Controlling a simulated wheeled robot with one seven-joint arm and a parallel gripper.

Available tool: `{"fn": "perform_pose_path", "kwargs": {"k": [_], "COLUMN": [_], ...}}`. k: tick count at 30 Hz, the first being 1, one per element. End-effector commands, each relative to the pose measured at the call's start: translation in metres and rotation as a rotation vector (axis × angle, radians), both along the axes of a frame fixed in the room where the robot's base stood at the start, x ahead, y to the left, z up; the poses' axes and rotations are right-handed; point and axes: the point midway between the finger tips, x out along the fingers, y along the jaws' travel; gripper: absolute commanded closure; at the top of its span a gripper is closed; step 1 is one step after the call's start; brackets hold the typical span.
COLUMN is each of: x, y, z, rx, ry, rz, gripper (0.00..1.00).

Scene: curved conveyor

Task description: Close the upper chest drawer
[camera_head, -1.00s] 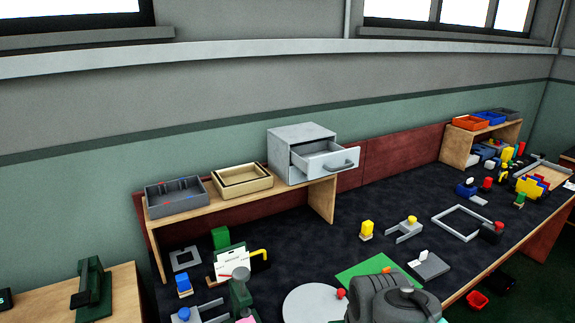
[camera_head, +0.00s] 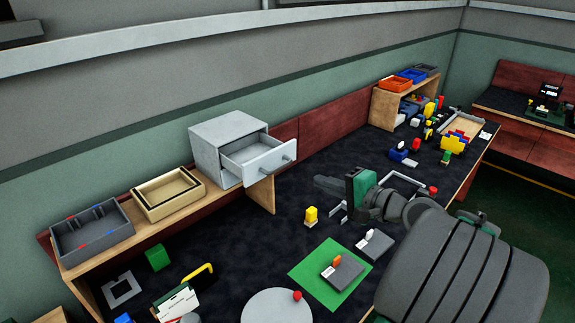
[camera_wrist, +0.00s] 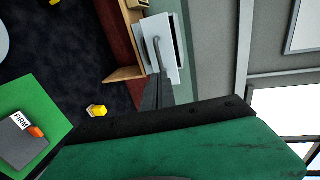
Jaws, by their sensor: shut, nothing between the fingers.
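The light grey chest (camera_head: 222,140) stands on a raised wooden shelf. Its drawer (camera_head: 262,164) is pulled out, with the inside visible and a dark grey handle (camera_head: 287,160) on its front. I cannot make out a second drawer. In the wrist view the drawer front (camera_wrist: 169,58) and handle (camera_wrist: 157,52) lie beyond the fingertips. My gripper (camera_head: 322,184) is shut and empty, its dark fingers pointing left towards the chest. It is apart from the drawer in the head view, to the right of and below its front. The wrist view also shows the fingers (camera_wrist: 158,85).
A beige tray (camera_head: 167,206) and a grey bin (camera_head: 92,238) stand left of the chest. A yellow piece (camera_head: 311,216) is on the dark table below my gripper, near a green mat (camera_head: 305,283). A reddish back panel (camera_head: 333,121) runs behind.

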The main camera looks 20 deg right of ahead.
Motion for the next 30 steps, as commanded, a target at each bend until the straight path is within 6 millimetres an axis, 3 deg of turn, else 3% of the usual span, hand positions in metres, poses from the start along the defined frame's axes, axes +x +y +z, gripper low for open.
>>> {"fn": "perform_pose_path", "kwargs": {"k": [15, 21, 30], "x": [0.097, 0.11, 0.11], "y": [0.041, 0.043, 0.043], "z": [-0.021, -0.026, -0.026], "rx": [-0.002, -0.004, -0.004], "ry": [0.003, 0.003, 0.003], "rz": [0.006, 0.001, 0.0], "gripper": [1.0, 1.0, 1.0]}}
